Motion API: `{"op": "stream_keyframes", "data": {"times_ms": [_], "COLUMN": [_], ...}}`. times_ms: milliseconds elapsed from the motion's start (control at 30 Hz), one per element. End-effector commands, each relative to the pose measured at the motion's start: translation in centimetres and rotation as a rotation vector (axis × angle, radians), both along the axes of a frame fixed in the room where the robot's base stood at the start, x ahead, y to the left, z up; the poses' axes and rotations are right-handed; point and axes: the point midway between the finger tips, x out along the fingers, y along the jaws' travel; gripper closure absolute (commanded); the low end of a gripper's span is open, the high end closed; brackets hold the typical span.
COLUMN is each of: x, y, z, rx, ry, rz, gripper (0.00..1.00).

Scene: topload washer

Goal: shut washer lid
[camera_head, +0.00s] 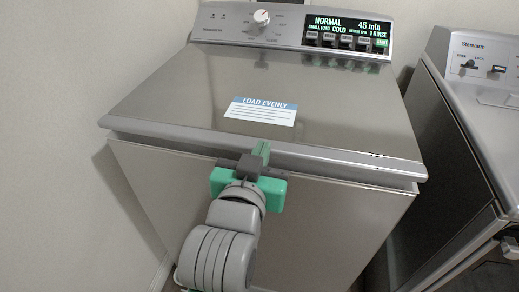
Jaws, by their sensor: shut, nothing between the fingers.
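The washer (330,220) is a silver top-loader seen from the front and above. Its lid (180,92) is down over the top, lying flat or nearly so, with a "LOAD EVENLY" label on it. A thin dark line runs under the lid's front edge (350,162); I cannot tell whether the lid is fully seated. My gripper (262,150) is shut and empty, at the middle of the lid's front edge. Its fingertips overlap that edge in the picture, just below the label; I cannot tell if they touch it. The gripper body hides part of the edge.
The control panel (290,28), with a knob and a lit display, stands behind the lid. A second appliance (490,110) stands close on the right, with a narrow dark gap between. A plain wall (60,160) is on the left.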

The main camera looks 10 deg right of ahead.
Motion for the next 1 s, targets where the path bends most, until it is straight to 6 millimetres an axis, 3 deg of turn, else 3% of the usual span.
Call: {"op": "stream_keyframes", "data": {"times_ms": [33,67,300,333,367,600,800,1000], "x": [0.4,0.4,0.2,-0.8,-1.7,-6.7,-8.3,-8.4], "y": [-0.4,-0.4,-0.3,0.3,0.7,2.9,3.6,3.7], "z": [-2.5,-2.0,5.1,3.4,3.0,1.3,0.8,0.8], "rx": [0.009,0.009,0.002,-0.003,-0.003,-0.003,0.0,0.0], "ry": [0.065,0.063,0.007,0.014,0.013,0.004,0.0,-0.001], "rz": [-0.004,-0.004,-0.006,-0.003,-0.002,-0.001,-0.002,-0.002], "gripper": [1.0,1.0,1.0,1.0,1.0,1.0,1.0,1.0]}}
